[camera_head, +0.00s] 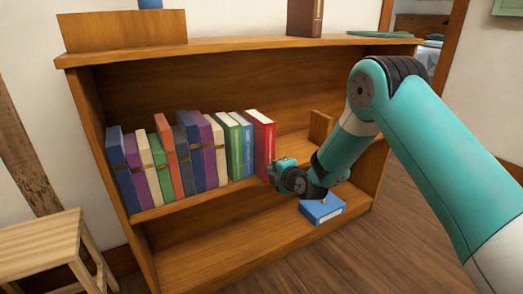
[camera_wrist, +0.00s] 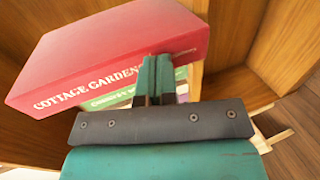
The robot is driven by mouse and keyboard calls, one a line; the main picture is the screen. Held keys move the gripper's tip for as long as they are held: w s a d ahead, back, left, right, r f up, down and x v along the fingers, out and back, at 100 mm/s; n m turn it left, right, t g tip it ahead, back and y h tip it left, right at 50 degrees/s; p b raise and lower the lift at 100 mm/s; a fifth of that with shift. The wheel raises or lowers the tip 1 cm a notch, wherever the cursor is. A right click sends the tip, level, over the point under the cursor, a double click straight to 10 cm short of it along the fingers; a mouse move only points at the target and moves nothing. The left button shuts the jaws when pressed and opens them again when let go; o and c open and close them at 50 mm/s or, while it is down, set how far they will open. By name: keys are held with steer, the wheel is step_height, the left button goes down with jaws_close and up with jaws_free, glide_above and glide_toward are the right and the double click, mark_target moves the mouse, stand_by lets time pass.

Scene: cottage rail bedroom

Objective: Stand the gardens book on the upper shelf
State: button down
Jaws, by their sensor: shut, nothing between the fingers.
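The red gardens book (camera_head: 262,135), with "COTTAGE GARDENS" on its spine, stands upright at the right end of the book row on the upper shelf (camera_head: 208,199). It also shows large in the wrist view (camera_wrist: 110,50). My gripper (camera_head: 273,174) is just right of the book's lower part, in front of the shelf. In the wrist view my gripper's fingers (camera_wrist: 154,80) are shut and empty, close to the spine and overlapping part of its title. I cannot tell whether they touch the book.
Several books (camera_head: 185,155) stand to the left of the red one. A wooden block or bookend (camera_head: 320,127) stands further right on the shelf. A blue book (camera_head: 322,209) lies flat on the lower shelf (camera_head: 215,250). A wooden stool (camera_head: 40,245) is at left.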

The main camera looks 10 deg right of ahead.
steer(key=shift+w+a+b, duration=0.25)
steer(key=shift+w+a, duration=0.05)
steer(key=shift+w, duration=0.65)
steer(key=shift+w+a+b, duration=0.3)
steer(key=shift+w, duration=0.6)
steer(key=shift+w+a+b, duration=0.25)
steer(key=shift+w+a, duration=0.05)
steer(key=shift+w, duration=0.65)
steer(key=s+d+b, duration=0.1)
steer(key=s+d, duration=0.1)
steer(key=s, duration=0.5)
steer(key=shift+s+d, duration=0.25)
steer(key=shift+s, duration=0.1)
steer(key=shift+r, duration=0.1)
